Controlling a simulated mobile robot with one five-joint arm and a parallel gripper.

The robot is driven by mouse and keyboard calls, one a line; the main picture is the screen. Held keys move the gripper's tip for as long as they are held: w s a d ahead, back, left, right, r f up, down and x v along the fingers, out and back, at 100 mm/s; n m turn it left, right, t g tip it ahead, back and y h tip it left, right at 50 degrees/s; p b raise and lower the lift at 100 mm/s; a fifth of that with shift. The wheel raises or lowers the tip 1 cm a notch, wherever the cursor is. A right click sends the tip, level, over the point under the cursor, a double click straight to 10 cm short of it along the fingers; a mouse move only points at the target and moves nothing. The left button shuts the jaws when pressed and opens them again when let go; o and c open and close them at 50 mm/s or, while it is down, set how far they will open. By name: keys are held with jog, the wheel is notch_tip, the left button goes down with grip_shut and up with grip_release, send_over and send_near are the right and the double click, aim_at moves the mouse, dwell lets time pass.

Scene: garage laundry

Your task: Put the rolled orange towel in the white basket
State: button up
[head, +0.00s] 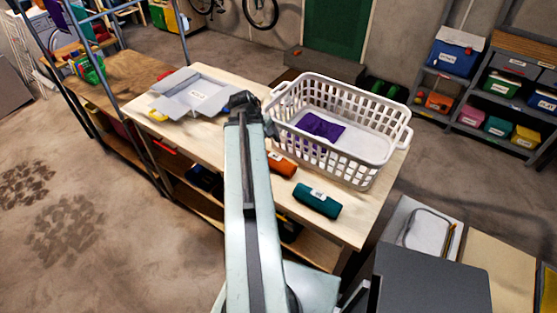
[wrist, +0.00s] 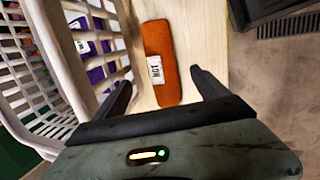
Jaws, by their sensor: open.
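The rolled orange towel (head: 282,164) lies on the wooden table (head: 347,225), just outside the white basket. In the wrist view the orange towel (wrist: 161,62) with its white label lies ahead of and between the two fingers. My gripper (wrist: 163,90) is open and empty. In the head view my gripper (head: 250,110) is above the table to the left of the basket, partly hidden by my arm. The white basket (head: 378,137) stands on the table with a folded purple cloth (head: 320,126) inside. The basket's wall (wrist: 70,60) is close to the left finger in the wrist view.
A rolled teal towel (head: 317,201) lies on the table in front of the basket. A grey tray-like object (head: 197,92) lies at the table's left. The table's front edge is close to the orange towel. Shelves with bins (head: 505,85) stand at the back right.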

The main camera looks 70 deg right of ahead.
aim_at(274, 158)
jog(key=b+x, duration=0.7)
jog(key=x, duration=0.1)
jog(key=shift+f, duration=0.1)
jog(key=shift+r, duration=0.25)
grip_shut()
jog(key=shift+r, duration=0.15)
notch_tip(274, 158, up, 18)
jog(key=p, duration=1.8)
